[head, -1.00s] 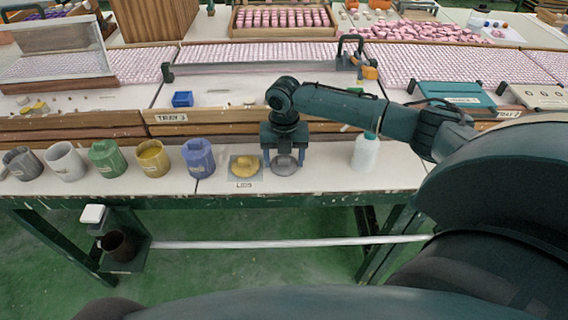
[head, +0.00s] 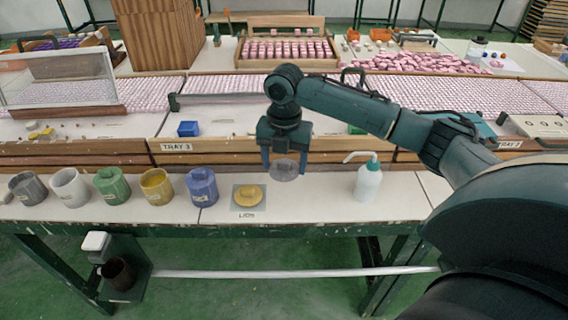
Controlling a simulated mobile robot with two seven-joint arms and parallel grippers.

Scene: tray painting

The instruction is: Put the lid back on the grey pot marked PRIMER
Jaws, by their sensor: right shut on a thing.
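My right gripper (head: 285,168) is shut on a round grey lid (head: 284,174) and holds it above the worktop, in front of the tray edge. Below and left of it, a yellow lid (head: 249,195) lies on the grey mat marked LIDS (head: 247,208). A row of pots stands to the left: a dark grey pot (head: 27,190) at the far end, a pale grey-white pot (head: 69,188), then green, yellow and blue ones. The labels on the pots are too small to read, so PRIMER cannot be made out. My left gripper is not in view.
A blue pot (head: 202,188) is the nearest pot to the mat. A white squeeze bottle with a green cap (head: 368,182) stands right of the held lid. The TRAY 3 board (head: 177,147) edges the worktop behind. Bare worktop lies between mat and bottle.

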